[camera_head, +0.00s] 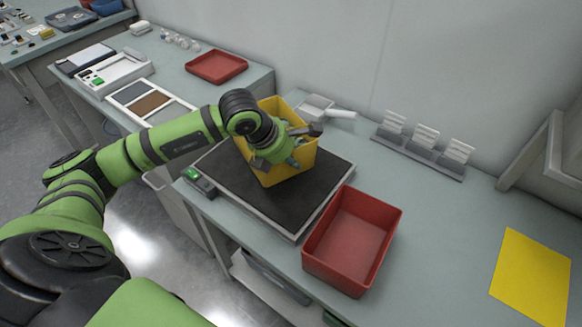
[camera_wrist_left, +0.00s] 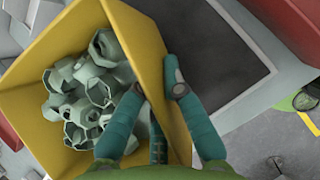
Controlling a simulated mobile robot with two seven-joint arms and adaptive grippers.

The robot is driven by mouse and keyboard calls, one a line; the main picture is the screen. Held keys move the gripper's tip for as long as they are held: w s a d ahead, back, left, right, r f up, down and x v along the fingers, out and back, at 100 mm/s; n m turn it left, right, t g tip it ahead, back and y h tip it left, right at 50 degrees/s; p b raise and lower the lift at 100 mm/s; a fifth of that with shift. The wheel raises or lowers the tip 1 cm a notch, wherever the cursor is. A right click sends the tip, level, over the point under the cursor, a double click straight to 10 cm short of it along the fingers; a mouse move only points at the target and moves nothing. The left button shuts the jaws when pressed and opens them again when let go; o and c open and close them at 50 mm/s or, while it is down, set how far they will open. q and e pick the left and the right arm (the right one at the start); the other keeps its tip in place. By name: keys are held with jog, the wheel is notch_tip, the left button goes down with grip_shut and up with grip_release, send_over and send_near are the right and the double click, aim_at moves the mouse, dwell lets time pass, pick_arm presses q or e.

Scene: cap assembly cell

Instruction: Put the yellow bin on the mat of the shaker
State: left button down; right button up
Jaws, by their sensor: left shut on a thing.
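The yellow bin (camera_head: 300,167) is over the dark mat (camera_head: 318,182) of the shaker in the head view. I cannot tell whether its base touches the mat or hangs just above it. The bin (camera_wrist_left: 152,40) holds several grey-green, nut-like caps (camera_wrist_left: 92,88) in the left wrist view. My left gripper (camera_head: 289,158) is shut on the bin's near wall, with fingers on both sides of that wall in the left wrist view (camera_wrist_left: 154,85). The gripper and forearm hide part of the bin. My right gripper is not in view.
An empty red bin (camera_head: 350,240) stands close to the shaker's right side. A white scoop-like tool (camera_head: 328,110) lies behind the shaker, and a grey rack (camera_head: 420,155) is by the wall. A yellow sheet (camera_head: 532,276) lies at the right. The table between rack and sheet is clear.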

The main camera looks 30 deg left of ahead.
aim_at(294, 174)
pick_arm(q)
jog(key=shift+a+f, duration=0.1)
jog(key=shift+f, duration=0.1)
notch_tip(294, 174, down, 4)
jog(key=shift+r+p, duration=0.2)
jog(key=shift+p, duration=0.35)
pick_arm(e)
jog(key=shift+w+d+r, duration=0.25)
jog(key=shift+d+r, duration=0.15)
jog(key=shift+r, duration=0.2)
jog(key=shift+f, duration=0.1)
pick_arm(q)
jog(key=c, duration=1.4)
grip_release()
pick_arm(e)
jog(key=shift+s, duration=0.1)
pick_arm(q)
jog(key=shift+s+r, duration=0.1)
jog(key=shift+r, duration=0.15)
jog(key=b+v, duration=0.2)
jog(key=v, duration=0.9)
jog(key=shift+s+r, duration=0.15)
jog(key=shift+r, duration=0.05)
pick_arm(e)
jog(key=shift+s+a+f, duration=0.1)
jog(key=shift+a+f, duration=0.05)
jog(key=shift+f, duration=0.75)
